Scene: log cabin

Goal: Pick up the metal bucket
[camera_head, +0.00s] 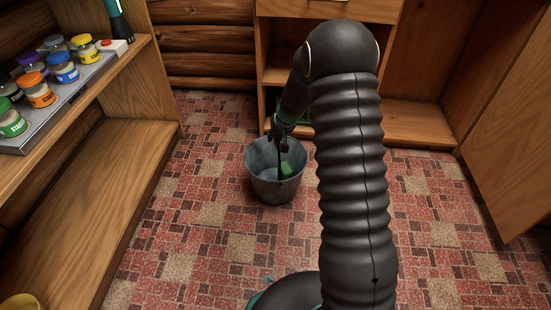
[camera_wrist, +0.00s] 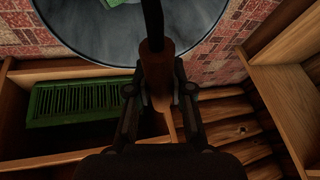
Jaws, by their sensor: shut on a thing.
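The metal bucket (camera_head: 268,190) is grey and stands upright on the tiled floor in the head view, left of my arm. Its inside also shows at the top of the wrist view (camera_wrist: 92,38). A thin black handle with a brown grip (camera_wrist: 157,60) rises over it. My gripper (camera_head: 279,132) is above the bucket's far side. In the wrist view my gripper (camera_wrist: 158,88) is shut on the brown grip. A green item (camera_head: 287,170) lies inside the bucket. I cannot tell whether the bucket's base touches the floor.
A wooden shelf (camera_head: 110,170) with several paint jars (camera_head: 65,70) stands at left. A wooden cabinet (camera_head: 410,122) is behind, with a green slatted crate (camera_wrist: 80,102) in it. A wooden panel (camera_head: 510,150) is at right. Floor around the bucket is clear.

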